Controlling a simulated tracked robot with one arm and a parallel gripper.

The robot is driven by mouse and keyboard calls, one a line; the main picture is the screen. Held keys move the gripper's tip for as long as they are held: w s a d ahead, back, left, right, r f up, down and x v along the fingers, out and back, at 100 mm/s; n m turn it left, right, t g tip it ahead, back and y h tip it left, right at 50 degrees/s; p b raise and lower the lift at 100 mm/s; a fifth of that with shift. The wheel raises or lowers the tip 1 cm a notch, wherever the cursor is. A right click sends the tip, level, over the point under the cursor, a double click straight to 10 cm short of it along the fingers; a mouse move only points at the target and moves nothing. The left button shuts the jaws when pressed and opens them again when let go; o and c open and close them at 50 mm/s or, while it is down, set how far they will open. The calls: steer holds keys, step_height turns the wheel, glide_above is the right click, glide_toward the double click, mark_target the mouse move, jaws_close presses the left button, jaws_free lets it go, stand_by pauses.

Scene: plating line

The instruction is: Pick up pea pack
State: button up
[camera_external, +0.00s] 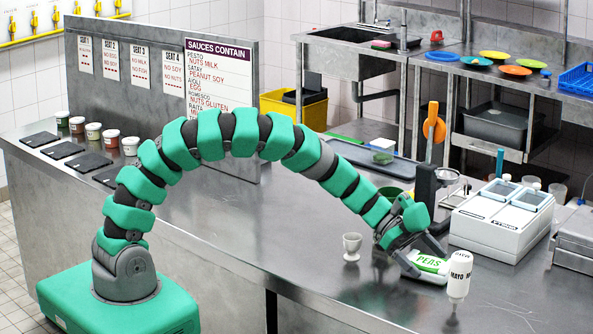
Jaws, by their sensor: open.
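The pea pack (431,264) is a white and green packet marked PEAS. It lies on the steel counter (330,270) at the right of the picture. My gripper (425,262) is open and low over the counter, with its fingers at the pack. One finger shows at the pack's near left side and the other at its far side. I cannot tell whether the fingers touch it. Part of the pack is hidden by the gripper.
A white MAYO bottle (458,274) stands cap down close to the pack's right. A pale egg cup (352,246) stands to the gripper's left. A white machine with lidded wells (502,220) and a dark stand with an orange handle (433,125) are behind. The front counter is clear.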

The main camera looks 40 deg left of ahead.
steer(key=c, duration=1.3)
steer(key=shift+r, duration=0.15)
steer(key=shift+c, duration=0.2)
